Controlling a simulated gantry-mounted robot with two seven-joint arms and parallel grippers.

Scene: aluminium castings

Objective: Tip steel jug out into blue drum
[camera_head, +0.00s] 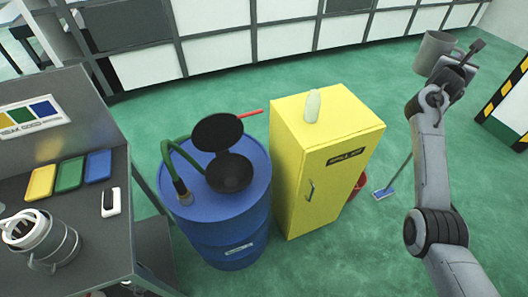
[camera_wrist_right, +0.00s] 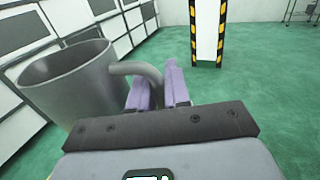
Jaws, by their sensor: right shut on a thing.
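The steel jug (camera_head: 433,54) is a grey cylinder held up at the upper right of the head view, well away from the drum. My right gripper (camera_head: 458,60) is shut on its handle. In the right wrist view the jug (camera_wrist_right: 68,85) looks roughly upright with its mouth up, and the purple finger pads (camera_wrist_right: 158,88) close around the handle. Its contents are hidden. The blue drum (camera_head: 235,235) stands on the floor left of centre, with a black funnel (camera_head: 229,173) in its top and the funnel's round lid (camera_head: 217,132) open. My left gripper is not in view.
A yellow cabinet (camera_head: 290,185) with a pale bottle (camera_head: 312,106) on top stands right of the drum. A green hose (camera_head: 170,150) rises from the drum top. A bench (camera_head: 95,225) is at left. A mop (camera_head: 384,192) lies near the cabinet. Open floor surrounds the jug.

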